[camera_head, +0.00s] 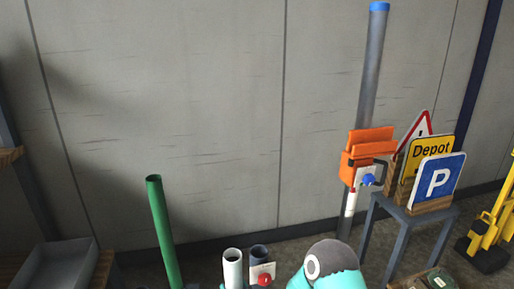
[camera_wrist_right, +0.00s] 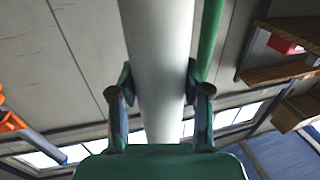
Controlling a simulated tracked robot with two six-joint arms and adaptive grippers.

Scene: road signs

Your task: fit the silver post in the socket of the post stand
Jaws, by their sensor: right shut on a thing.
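The silver post, pale and tube-shaped, stands between the two fingers of my right gripper (camera_wrist_right: 157,90), which is shut on it. In the right wrist view the post (camera_wrist_right: 157,45) runs up through the fingers. In the head view its open top (camera_head: 232,262) shows near the bottom edge, and its lower end is out of frame. Just to its right is a dark grey tube (camera_head: 259,254) with a white label and a red knob (camera_head: 264,280), apparently the socket of the post stand. The post looks beside it; their depth apart is unclear. My left gripper is not in view.
A green post (camera_head: 163,230) stands to the left. A tall grey post (camera_head: 374,60) with a blue top stands by an orange holder (camera_head: 366,150) at right. Signs (camera_head: 436,182) stand on a small table (camera_head: 408,217). A grey bin (camera_head: 62,268) is at lower left.

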